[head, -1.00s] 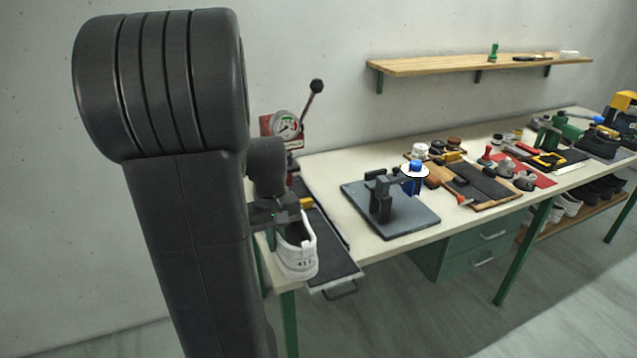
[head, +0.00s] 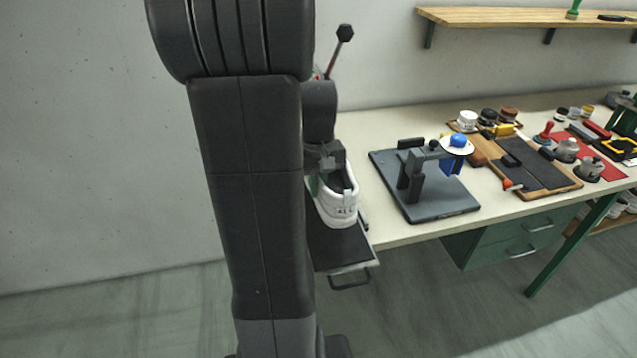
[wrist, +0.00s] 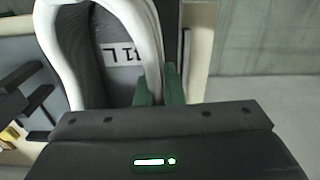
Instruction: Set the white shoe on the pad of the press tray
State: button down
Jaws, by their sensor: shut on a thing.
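The white shoe (head: 338,208) has a dark inside and small dark marks on its heel. My gripper (head: 326,178) is shut on the shoe's upper rim and holds it upright, heel toward the camera. In the wrist view the green fingertips (wrist: 160,86) pinch the white rim of the shoe (wrist: 150,22), with dark lining beside them. The press tray's black pad (head: 340,250) sticks out from the bench below the shoe. The shoe covers the pad's far part. I cannot tell whether its sole touches the pad. My arm hides the press body, except its lever (head: 338,50).
A dark stand with a blue knob (head: 430,195) is on the bench right of the tray. Further right are tool boards (head: 520,165) and small pots. A wall shelf (head: 520,24) hangs above. The tray's handle (head: 350,281) juts out over open floor.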

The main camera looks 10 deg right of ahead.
jog(key=shift+f+b, duration=2.85)
jog(key=shift+f, duration=1.4)
jog(key=shift+f+b, duration=0.3)
jog(key=shift+f, duration=0.15)
jog(key=c, duration=1.5)
grip_release()
notch_tip(320, 180, up, 14)
jog(key=shift+f, duration=0.1)
notch_tip(320, 180, down, 14)
jog(key=shift+r, duration=0.3)
jog(key=shift+r, duration=0.1)
